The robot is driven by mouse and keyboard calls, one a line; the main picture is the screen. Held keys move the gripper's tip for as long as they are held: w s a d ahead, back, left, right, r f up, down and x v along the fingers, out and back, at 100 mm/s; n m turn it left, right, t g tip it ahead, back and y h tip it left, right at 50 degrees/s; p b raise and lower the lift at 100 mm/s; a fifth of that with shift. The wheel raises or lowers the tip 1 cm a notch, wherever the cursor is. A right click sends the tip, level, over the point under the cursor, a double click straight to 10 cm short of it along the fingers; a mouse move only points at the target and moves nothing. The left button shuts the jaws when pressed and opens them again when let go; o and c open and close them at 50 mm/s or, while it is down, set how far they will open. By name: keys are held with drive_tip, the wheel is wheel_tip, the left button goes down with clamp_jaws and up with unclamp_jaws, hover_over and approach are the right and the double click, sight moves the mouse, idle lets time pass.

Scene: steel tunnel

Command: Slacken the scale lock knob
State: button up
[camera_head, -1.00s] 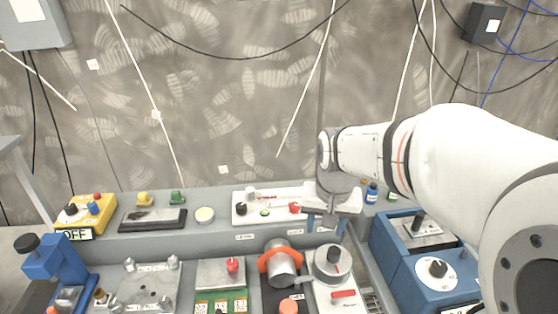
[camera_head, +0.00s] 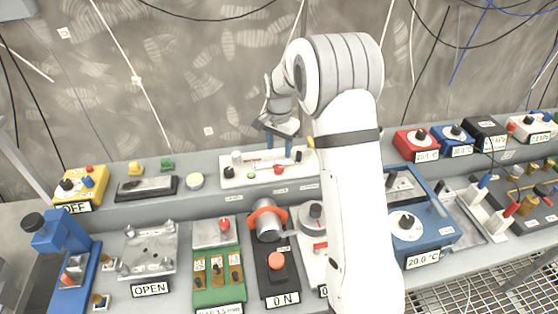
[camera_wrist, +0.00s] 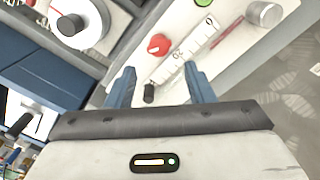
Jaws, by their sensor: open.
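A white panel (camera_head: 262,180) at the back of the bench carries a printed scale (camera_wrist: 190,45), a red knob (camera_head: 278,170), a green button (camera_head: 251,175), a black knob at its left end and a small black knob (camera_head: 299,156) at its right. Labels are too small to tell which is the scale lock knob. My gripper (camera_head: 279,152) is open above the right part of this panel. In the wrist view, the small black knob (camera_wrist: 149,93) shows between the fingers, nearer the left one. The red knob (camera_wrist: 159,44) lies beyond the fingertips. Nothing is held.
In front are a grey cylinder with an orange collar (camera_head: 267,220), a grey dial (camera_head: 313,214) and a green block (camera_head: 219,275). A blue box with a white dial (camera_head: 405,222) stands to the right. My arm hides part of the bench. Cables hang on the wall behind.

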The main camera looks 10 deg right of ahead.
sight(279, 166)
wheel_tip(279, 166, down, 8)
drive_tip(key=shift+r+p, duration=0.25)
drive_tip(key=shift+p, duration=0.65)
drive_tip(key=shift+c, duration=0.6)
drive_tip(key=c, duration=0.9)
drive_tip(key=shift+o, duration=0.2)
